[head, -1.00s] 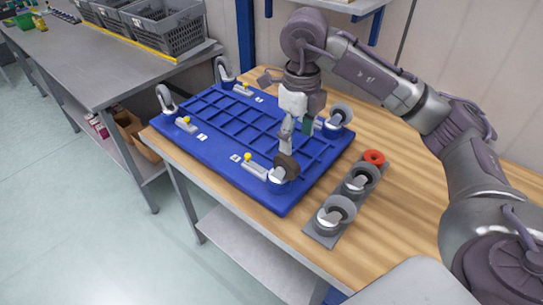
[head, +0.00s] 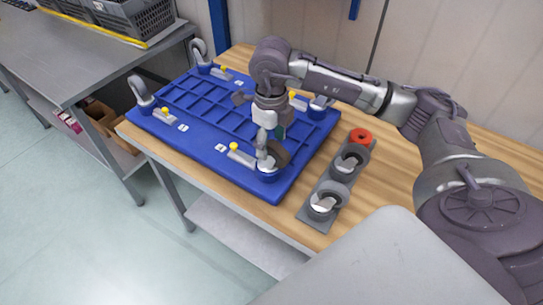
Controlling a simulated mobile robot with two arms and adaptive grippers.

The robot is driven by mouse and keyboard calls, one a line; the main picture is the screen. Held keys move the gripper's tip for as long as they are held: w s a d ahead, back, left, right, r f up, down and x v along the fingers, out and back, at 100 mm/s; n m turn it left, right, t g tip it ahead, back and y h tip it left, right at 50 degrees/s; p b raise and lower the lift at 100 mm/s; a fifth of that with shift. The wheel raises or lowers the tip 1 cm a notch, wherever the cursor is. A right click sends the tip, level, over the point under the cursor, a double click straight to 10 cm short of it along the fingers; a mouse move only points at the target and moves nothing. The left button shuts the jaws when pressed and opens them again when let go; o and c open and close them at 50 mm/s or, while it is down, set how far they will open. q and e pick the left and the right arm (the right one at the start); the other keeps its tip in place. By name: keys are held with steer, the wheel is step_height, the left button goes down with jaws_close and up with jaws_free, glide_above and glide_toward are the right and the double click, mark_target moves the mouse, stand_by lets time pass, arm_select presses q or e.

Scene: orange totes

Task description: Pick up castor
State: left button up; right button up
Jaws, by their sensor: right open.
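A blue platform (head: 190,127) lies on the wooden table with upright castors at its corners. One castor (head: 279,154) with a brownish wheel stands at the near right corner. Other castors stand at the near left (head: 142,92), far left (head: 201,52) and far right (head: 318,105) corners. My right gripper (head: 263,148) points down at the near right castor, open, with a finger close beside its wheel. I cannot tell whether it touches. The gripper partly hides the platform and this castor. My left gripper is out of view.
A grey holder (head: 313,215) right of the platform carries two castor-like parts (head: 348,163) (head: 324,203) and a red ring (head: 360,138). Bare wooden tabletop (head: 400,180) lies to its right. A grey bench (head: 70,65) with crates (head: 130,17) stands at the left.

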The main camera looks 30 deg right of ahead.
mark_target(272, 156)
steer(key=f, duration=0.2)
steer(key=s+f+p, duration=0.1)
steer(key=shift+a+f, duration=0.1)
steer(key=shift+f, duration=0.25)
steer(key=shift+w+f, duration=0.15)
steer(key=shift+f, duration=0.25)
steer(key=shift+c, duration=0.2)
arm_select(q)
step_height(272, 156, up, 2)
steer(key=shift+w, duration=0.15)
arm_select(e)
jaws_close()
